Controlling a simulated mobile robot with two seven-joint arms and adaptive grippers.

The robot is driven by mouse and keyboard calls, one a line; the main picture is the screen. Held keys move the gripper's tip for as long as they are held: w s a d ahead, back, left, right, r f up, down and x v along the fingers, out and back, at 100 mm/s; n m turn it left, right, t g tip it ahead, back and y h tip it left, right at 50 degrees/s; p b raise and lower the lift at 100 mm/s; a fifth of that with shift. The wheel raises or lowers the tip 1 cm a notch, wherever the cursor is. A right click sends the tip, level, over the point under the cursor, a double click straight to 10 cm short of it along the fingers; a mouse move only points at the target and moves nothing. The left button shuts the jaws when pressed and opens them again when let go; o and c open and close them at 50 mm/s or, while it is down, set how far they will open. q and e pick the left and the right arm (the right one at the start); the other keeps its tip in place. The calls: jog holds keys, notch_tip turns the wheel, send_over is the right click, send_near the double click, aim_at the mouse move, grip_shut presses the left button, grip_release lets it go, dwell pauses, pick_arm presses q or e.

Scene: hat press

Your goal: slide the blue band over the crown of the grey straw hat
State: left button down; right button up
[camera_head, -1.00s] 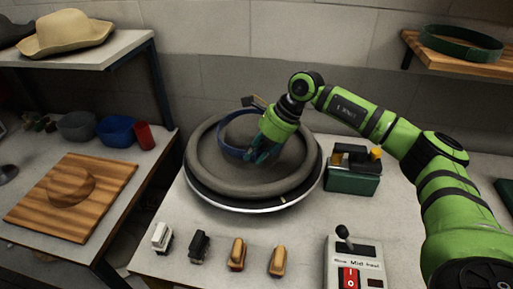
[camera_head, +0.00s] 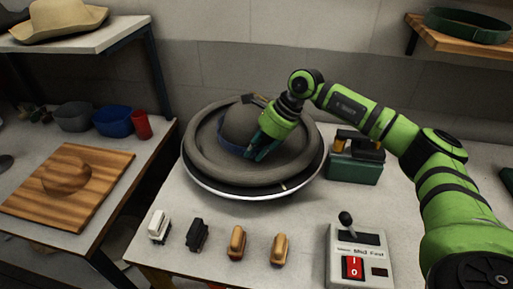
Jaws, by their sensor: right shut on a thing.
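The grey straw hat (camera_head: 206,164) sits on a round turntable with a white rim (camera_head: 225,193), its wide brim curled up at the edge. Its rounded crown (camera_head: 236,121) rises in the middle. The blue band (camera_head: 230,148) is around the crown, low on its near-left side. My right gripper (camera_head: 256,153) reaches down from the right and is shut on the band at the crown's near-right side. The gripper and crown hide the band's right and far parts. My left gripper is not in view.
A green box (camera_head: 353,171) stands right of the turntable. A control box (camera_head: 358,255) with a lever and several brushes (camera_head: 237,243) lie along the bench front. A wooden board (camera_head: 100,165), bowls (camera_head: 113,122) and a red cup (camera_head: 141,124) are on the left table.

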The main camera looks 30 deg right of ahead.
jog(key=shift+f+b, duration=0.65)
